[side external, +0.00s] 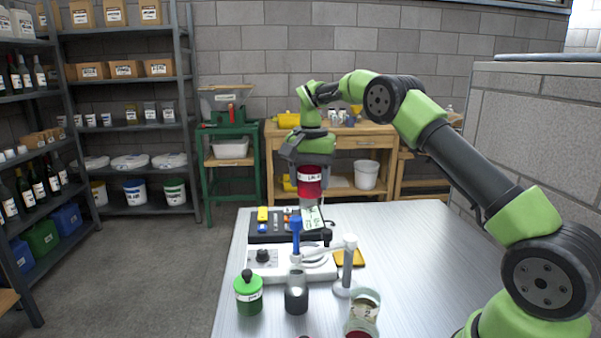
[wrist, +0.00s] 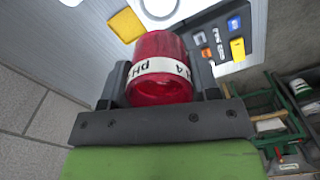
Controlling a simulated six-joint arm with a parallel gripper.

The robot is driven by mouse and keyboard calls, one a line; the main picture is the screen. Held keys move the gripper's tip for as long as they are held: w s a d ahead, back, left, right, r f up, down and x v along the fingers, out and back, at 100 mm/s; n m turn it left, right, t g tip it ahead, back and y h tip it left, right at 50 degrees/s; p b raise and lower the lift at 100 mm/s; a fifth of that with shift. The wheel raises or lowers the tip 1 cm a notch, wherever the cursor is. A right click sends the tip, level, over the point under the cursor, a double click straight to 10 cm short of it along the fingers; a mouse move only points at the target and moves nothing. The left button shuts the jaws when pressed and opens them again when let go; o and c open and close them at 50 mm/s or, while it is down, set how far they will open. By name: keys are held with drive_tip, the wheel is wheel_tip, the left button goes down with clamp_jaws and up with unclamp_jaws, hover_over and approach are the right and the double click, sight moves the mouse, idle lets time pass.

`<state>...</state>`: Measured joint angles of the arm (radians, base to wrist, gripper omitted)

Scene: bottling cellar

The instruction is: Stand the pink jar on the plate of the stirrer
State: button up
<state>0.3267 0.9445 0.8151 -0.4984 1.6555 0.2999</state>
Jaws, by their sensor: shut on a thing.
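My gripper (side external: 306,160) is shut on the pink jar (side external: 310,181), a deep pink-red jar with a white label band. It holds the jar above the far part of the metal table. In the wrist view the jar (wrist: 161,84) sits between the two dark fingers, its label reading pH 4. The stirrer (side external: 264,274) is a white unit with a black knob, nearer the camera than the held jar. The jar is apart from the plate.
A dark unit (side external: 262,239) with coloured blocks lies behind the stirrer. The table's right side (side external: 430,270) is clear.

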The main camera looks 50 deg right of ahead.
wheel_tip(320, 180, down, 13)
idle(0.6)
drive_tip(key=shift+f, duration=1.1)
idle(2.1)
drive_tip(key=o, duration=1.4)
drive_tip(key=shift+r, duration=3)
